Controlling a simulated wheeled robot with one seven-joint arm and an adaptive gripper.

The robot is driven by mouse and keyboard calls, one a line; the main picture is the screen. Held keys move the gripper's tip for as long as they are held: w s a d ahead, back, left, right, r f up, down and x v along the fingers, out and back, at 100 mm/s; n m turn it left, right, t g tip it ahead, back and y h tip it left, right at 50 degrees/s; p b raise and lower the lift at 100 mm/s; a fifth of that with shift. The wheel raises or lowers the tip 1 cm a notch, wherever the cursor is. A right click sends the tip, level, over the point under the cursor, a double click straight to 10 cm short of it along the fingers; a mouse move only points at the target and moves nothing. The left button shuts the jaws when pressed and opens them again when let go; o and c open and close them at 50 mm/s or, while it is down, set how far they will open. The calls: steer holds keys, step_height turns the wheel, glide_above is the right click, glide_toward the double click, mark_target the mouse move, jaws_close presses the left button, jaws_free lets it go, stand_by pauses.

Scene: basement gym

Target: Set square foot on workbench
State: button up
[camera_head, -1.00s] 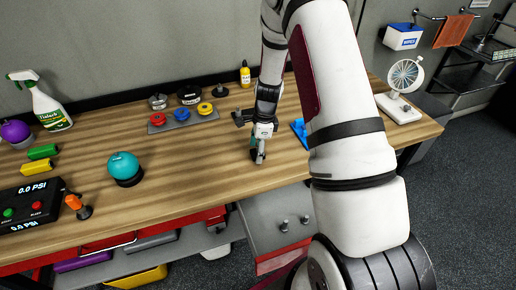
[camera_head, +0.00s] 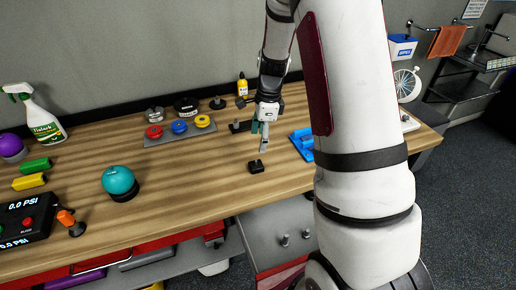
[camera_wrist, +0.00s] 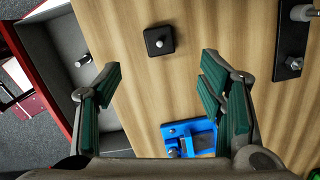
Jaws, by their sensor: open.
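The square foot (camera_head: 256,167) is a small black square pad with a short light stud on top. It lies flat, stud up, on the wooden workbench (camera_head: 190,205) near its front edge, and it also shows in the wrist view (camera_wrist: 159,41). My gripper (camera_head: 262,142) is above and just behind the foot in the head view, apart from it. In the wrist view my gripper (camera_wrist: 160,66) has its green-padded fingers wide apart with nothing between them. The foot lies beyond the fingertips.
A blue fixture (camera_head: 302,143) sits right of my gripper. A black base with a peg (camera_head: 240,127) stands behind it. A tray of colored knobs (camera_head: 180,130) and a teal ball (camera_head: 118,181) are to the left. Bare wood lies between the ball and foot.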

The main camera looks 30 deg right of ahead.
steer(key=s+a+r+n+t, duration=0.1)
steer(key=s+a+r+n, duration=0.45)
steer(key=r, duration=0.35)
steer(key=s+a+r+n+t, duration=0.1)
steer(key=s+a+r+n, duration=0.4)
steer(key=r, duration=0.5)
steer(key=s+a+r+n+t, duration=0.1)
steer(key=s+a+r+n, duration=0.1)
steer(key=s+n, duration=0.4)
steer(key=s+a+r+n+t+h, duration=0.1)
steer(key=s+a+r+n, duration=0.1)
steer(key=s+n, duration=0.4)
steer(key=shift+s+a+r+t, duration=0.25)
steer(key=shift+s+r+t, duration=0.15)
steer(key=shift+s, duration=0.25)
steer(key=shift+n, duration=0.25)
